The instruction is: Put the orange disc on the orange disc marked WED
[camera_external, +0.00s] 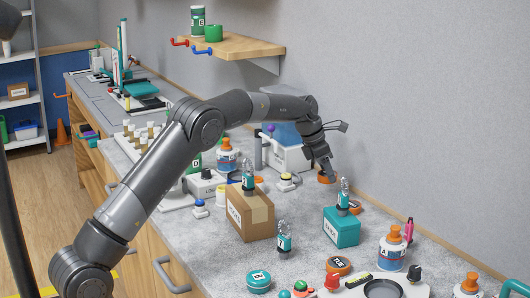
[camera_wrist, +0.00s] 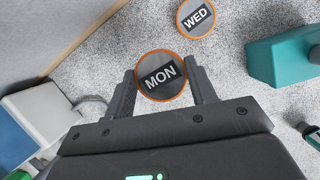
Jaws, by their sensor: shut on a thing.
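My gripper (camera_external: 325,172) is shut on an orange-rimmed disc (camera_external: 326,178) above the counter near the wall. In the wrist view the disc (camera_wrist: 161,76) reads MON and sits between the two fingertips of my gripper (camera_wrist: 162,82). The orange disc marked WED (camera_wrist: 196,18) lies on the counter at the top of the wrist view, apart from the held disc. In the external view an orange disc, likely the WED one (camera_external: 355,208), shows partly hidden behind the teal box. Its lettering cannot be read there.
The teal box (camera_external: 342,231) stands beside the WED disc, with a small bottle on top; the box also shows in the wrist view (camera_wrist: 278,57). The wall runs close behind. Another orange disc (camera_external: 338,265), a cardboard box (camera_external: 250,214) and an orange-capped bottle (camera_external: 392,250) stand nearer.

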